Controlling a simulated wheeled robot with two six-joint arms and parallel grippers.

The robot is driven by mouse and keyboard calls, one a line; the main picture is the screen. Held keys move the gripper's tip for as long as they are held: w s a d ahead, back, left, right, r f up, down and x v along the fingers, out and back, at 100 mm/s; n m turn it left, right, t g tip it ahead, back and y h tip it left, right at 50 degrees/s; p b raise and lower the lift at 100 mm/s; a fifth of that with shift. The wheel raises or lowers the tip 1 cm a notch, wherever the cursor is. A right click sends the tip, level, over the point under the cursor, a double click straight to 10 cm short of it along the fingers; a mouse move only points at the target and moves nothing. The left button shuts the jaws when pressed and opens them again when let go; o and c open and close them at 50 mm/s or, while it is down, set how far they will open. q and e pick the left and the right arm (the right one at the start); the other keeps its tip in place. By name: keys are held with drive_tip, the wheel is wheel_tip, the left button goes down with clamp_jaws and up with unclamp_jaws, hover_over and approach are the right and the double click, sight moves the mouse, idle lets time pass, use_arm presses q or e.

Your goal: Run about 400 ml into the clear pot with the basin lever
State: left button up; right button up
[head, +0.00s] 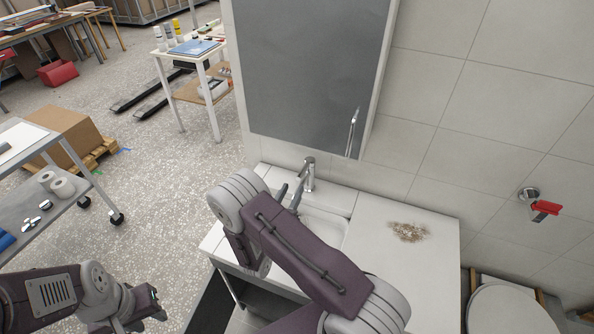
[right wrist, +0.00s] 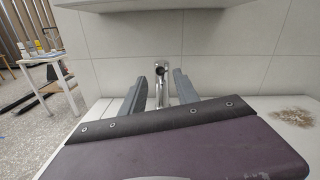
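The chrome basin tap (head: 309,176) stands at the back of the white basin (head: 326,228), its lever (head: 308,160) on top. My right gripper (head: 289,194) reaches over the basin just in front of the tap. In the right wrist view its two grey fingers (right wrist: 160,92) are spread apart with the tap (right wrist: 161,72) showing between them; I cannot tell whether they touch it. My left gripper (head: 150,304) is low at the left, away from the basin; its fingers are too unclear to read. I see no clear pot; my right arm hides much of the basin.
A mirror cabinet (head: 308,75) hangs above the basin. A patch of brownish grains (head: 408,232) lies on the counter (head: 398,270) right of the basin. A toilet (head: 508,312) is at the lower right, and a grey trolley (head: 40,190) stands at the left.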

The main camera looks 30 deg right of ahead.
sight(300, 174)
drive_tip(key=p+x, duration=0.1)
drive_tip(key=x, duration=0.6)
drive_tip(key=shift+d+p, duration=0.2)
drive_tip(key=shift+p, duration=0.1)
drive_tip(key=shift+w, duration=0.15)
clamp_jaws()
idle(0.7)
drive_tip(key=shift+r, duration=0.1)
